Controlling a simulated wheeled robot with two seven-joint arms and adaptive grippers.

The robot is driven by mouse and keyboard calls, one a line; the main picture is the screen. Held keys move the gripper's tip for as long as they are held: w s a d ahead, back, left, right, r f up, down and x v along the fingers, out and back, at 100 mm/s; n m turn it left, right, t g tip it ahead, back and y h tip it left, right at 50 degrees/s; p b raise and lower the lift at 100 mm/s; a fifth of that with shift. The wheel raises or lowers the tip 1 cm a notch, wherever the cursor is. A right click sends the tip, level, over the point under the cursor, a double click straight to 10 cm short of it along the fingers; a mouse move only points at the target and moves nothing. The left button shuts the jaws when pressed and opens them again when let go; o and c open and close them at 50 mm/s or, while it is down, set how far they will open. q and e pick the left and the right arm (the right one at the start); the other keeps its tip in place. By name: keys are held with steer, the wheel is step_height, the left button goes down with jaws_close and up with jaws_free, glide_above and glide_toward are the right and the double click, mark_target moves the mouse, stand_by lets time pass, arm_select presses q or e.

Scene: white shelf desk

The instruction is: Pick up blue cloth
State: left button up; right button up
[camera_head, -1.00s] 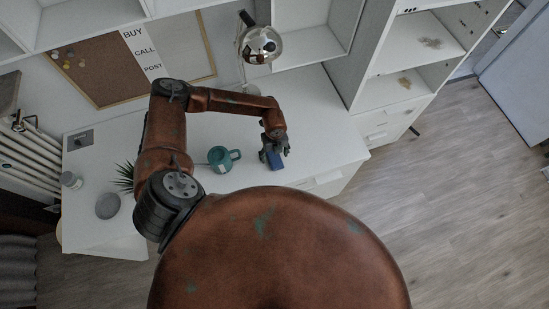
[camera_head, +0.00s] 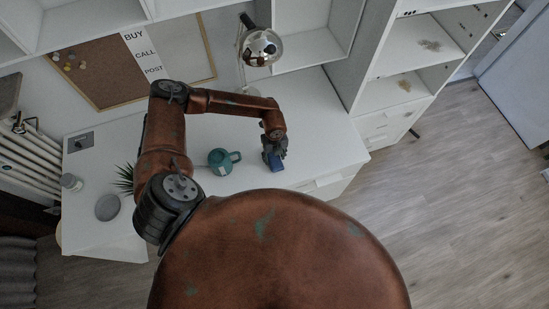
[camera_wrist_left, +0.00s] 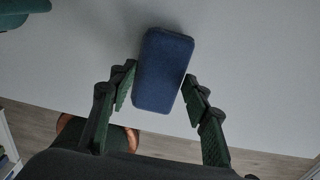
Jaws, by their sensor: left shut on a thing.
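The blue cloth (camera_head: 278,165) is a small, thick, rounded block near the front edge of the white desk. My left gripper (camera_head: 273,154) reaches down over it. In the left wrist view the cloth (camera_wrist_left: 162,70) sits between the two fingers of my left gripper (camera_wrist_left: 160,84), one on each side, and the gripper is shut on it. Whether the cloth touches the desk or is slightly raised cannot be told. My right gripper is in no view.
A teal mug (camera_head: 219,162) stands on the desk left of the cloth. A metallic lamp (camera_head: 259,47) stands behind. A plant (camera_head: 125,177), a grey disc (camera_head: 108,207) and a small jar (camera_head: 70,182) are at the left. The desk right of the gripper is clear.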

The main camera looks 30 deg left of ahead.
arm_select(q)
step_height(320, 180, up, 2)
steer(key=shift+r, duration=0.25)
steer(key=s+a+r, duration=0.1)
steer(key=s+r, duration=0.9)
steer(key=s, duration=0.4)
steer(key=shift+b, duration=0.45)
